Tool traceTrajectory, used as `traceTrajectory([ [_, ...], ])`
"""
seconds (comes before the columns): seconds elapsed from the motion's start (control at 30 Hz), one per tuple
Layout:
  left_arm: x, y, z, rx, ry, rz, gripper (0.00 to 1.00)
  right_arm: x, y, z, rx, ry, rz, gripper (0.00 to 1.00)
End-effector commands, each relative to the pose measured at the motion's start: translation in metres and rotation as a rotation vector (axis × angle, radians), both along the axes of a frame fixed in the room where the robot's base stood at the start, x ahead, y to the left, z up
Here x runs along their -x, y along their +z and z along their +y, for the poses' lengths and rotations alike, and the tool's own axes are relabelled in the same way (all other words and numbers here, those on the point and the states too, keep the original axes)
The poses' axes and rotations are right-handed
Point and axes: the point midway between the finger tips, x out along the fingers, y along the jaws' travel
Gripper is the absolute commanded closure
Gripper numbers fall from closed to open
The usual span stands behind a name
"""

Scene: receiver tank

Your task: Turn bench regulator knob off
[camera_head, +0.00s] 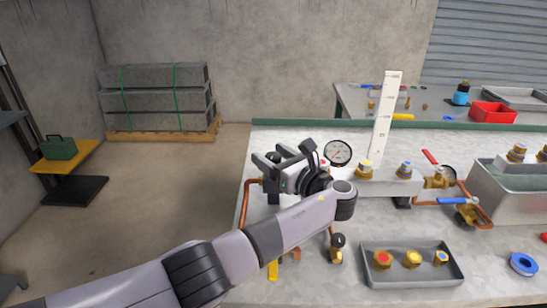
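My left gripper (265,171) is over the left end of the bench, its fingers pointing left. The two grey fingers are apart, with a gap between them. A dark rounded part (272,157), perhaps the regulator knob, shows by the upper finger. The gripper hides most of what is around it, and I cannot tell whether they touch. A round white pressure gauge (338,152) stands just right of the gripper. Copper pipe (245,205) runs down at the left end of the bench. My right gripper is not in view.
The grey bench (312,285) carries a tray (412,279) of brass fittings, a black-topped fitting (337,250) and brass valves with red (431,157) and blue (459,200) levers. A tall white scale (385,125) stands behind.

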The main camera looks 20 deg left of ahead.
Motion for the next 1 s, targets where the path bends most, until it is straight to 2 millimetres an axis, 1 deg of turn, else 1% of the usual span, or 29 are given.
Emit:
traceTrajectory([
  [0.17,0.0,-0.001,-0.001,0.001,-0.001,0.003,0.35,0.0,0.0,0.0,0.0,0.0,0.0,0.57],
  [0.27,0.003,-0.002,-0.006,0.002,-0.002,0.003,0.35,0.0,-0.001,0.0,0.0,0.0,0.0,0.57],
  [0.6,0.031,-0.002,-0.049,0.002,-0.002,0.001,0.35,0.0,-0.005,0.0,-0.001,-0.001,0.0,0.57],
  [0.7,0.036,-0.002,-0.057,0.002,-0.002,0.001,0.35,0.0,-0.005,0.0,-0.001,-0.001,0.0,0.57],
  [0.8,0.038,-0.001,-0.06,0.001,0.0,0.002,0.35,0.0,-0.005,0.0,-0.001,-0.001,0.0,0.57],
  [1.0,0.038,-0.001,-0.061,0.001,0.0,0.002,0.35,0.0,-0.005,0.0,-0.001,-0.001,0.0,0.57],
])
